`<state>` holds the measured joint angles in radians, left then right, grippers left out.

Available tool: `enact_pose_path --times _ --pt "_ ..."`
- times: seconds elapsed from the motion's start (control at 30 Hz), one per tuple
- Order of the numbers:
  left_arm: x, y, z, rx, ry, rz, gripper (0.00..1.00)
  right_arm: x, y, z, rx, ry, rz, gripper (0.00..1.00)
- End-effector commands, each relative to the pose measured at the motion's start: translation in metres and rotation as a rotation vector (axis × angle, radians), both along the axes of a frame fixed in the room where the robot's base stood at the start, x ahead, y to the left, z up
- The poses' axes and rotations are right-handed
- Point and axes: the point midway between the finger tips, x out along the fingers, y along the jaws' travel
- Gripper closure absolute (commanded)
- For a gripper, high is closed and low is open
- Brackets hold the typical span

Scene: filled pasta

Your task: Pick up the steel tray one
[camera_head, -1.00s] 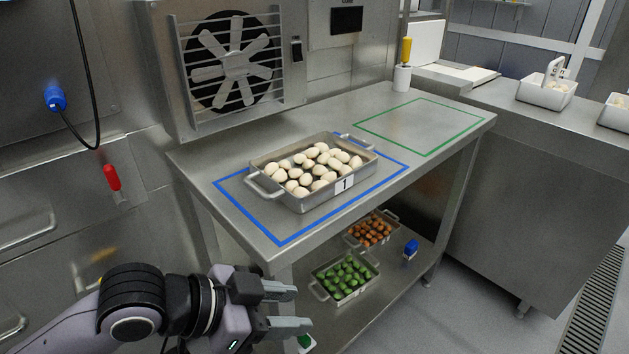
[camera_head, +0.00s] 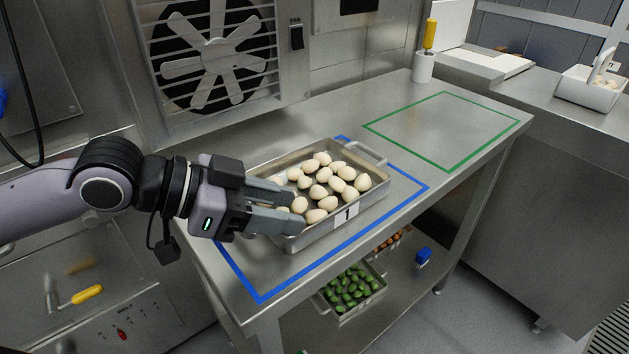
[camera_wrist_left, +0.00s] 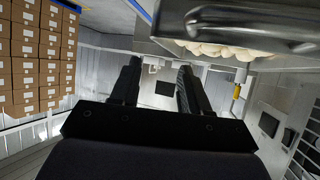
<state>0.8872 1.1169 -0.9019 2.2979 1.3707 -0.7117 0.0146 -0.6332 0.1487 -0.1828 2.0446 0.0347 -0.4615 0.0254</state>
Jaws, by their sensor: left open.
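The steel tray one (camera_head: 374,200), with a "1" label on its front wall, holds many pale egg-shaped pieces. It stands on the steel table inside the blue outline. My left gripper (camera_head: 299,210) is open over the tray's left end in the head view, its fingers pointing right. The arm and fingers cover the tray's left handle there; the right handle (camera_head: 370,153) is clear. In the left wrist view, the two fingers (camera_wrist_left: 158,66) are apart with nothing between them. The tray's handle bar (camera_wrist_left: 240,28) shows at the upper right, outside the fingers. My right gripper is not in view.
An empty green outline (camera_head: 445,130) lies on the table to the right. A white holder with a yellow-handled tool (camera_head: 424,66) stands at the back edge. A tray of green pieces (camera_head: 352,289) sits on the lower shelf. A fan wall unit (camera_head: 210,55) stands behind.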

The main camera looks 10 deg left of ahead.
Motion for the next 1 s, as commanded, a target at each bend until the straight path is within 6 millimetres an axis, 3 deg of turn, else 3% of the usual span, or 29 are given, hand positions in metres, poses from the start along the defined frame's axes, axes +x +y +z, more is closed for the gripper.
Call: enact_pose_path --times 0.53,0.87,1.0 --pt "0.031 -0.039 -0.031 -0.001 -0.001 -0.001 0.54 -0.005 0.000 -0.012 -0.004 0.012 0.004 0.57" --pt "0.033 -0.043 -0.033 0.001 -0.002 0.000 0.54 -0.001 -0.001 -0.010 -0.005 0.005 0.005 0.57" --pt "0.033 -0.043 -0.033 0.001 -0.002 0.000 1.00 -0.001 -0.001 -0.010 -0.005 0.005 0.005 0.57"
